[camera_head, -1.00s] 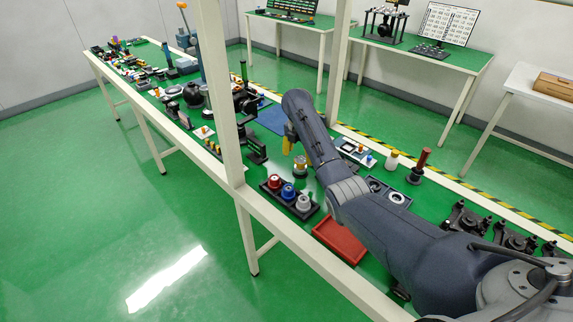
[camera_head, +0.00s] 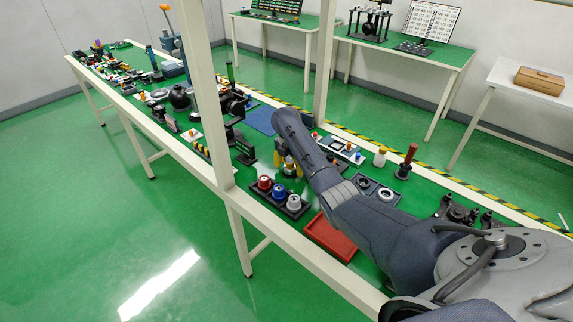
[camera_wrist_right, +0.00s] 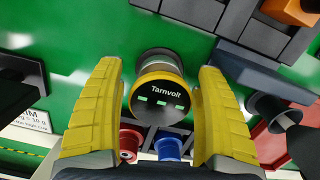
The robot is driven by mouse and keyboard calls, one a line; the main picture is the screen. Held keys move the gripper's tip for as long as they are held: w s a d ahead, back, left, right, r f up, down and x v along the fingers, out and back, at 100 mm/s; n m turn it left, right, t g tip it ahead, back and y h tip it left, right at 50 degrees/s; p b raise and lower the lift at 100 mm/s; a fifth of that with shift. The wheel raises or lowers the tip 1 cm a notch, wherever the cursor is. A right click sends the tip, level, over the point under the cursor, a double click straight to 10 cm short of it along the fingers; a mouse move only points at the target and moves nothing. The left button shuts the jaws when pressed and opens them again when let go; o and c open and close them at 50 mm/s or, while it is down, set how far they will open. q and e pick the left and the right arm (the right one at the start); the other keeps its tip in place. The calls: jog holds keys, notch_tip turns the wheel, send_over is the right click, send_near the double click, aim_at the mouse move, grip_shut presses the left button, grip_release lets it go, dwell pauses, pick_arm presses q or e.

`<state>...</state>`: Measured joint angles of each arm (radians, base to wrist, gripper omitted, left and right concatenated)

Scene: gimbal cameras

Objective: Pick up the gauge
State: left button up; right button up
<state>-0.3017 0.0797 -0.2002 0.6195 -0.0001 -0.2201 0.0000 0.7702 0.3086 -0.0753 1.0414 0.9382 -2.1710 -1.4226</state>
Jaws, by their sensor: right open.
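The gauge, a short round body with a yellow rim and a dark face reading "Tarnvolt" (camera_wrist_right: 160,97), stands between the fingers of my right gripper (camera_wrist_right: 160,75) in the right wrist view. The two yellow fingers are spread, one on each side, with gaps between them and the gauge. In the head view, my right gripper (camera_head: 281,155) is low over the green bench, and the gauge (camera_head: 290,170) is partly hidden by the gripper and arm. My left gripper is not in view.
A black tray (camera_head: 272,202) with red, blue and grey round pieces lies in front of the gauge. A red tray (camera_head: 329,240) is to its right. A dark stand (camera_head: 243,148) is to the left. A blue mat (camera_head: 262,120) lies behind.

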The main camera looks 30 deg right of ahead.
jog(key=shift+c, duration=0.5)
jog(key=c, duration=1.4)
jog(key=shift+o, duration=0.2)
jog(key=shift+r, duration=0.1)
